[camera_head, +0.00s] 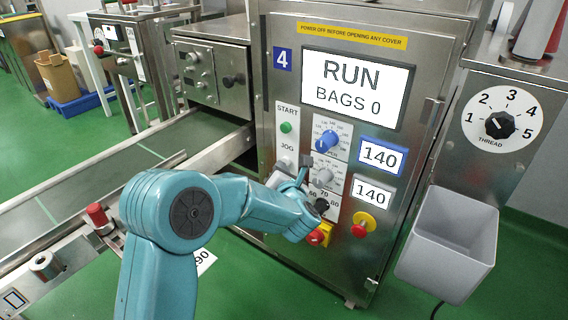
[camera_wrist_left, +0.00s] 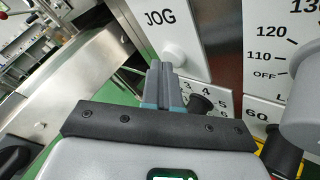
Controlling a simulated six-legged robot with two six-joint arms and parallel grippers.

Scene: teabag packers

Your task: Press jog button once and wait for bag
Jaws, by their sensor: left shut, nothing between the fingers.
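The white jog button (camera_wrist_left: 178,54) sits under the label JOG on the machine's white panel in the left wrist view. In the head view the button is hard to make out beside my gripper, below the JOG label (camera_head: 287,147). My left gripper (camera_wrist_left: 160,70) is shut and empty, its fingertips just below and left of the button. I cannot tell whether they touch it. It also shows in the head view (camera_head: 306,164) in front of the panel. The screen (camera_head: 354,88) reads RUN and BAGS 0. No bag shows. My right gripper is not in view.
A green START button (camera_head: 286,127) is above JOG. A blue knob (camera_head: 327,140), a grey knob (camera_head: 323,177) and a red stop button (camera_head: 363,225) are close by. A grey bin (camera_head: 451,243) hangs at right; a conveyor (camera_head: 110,165) runs left.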

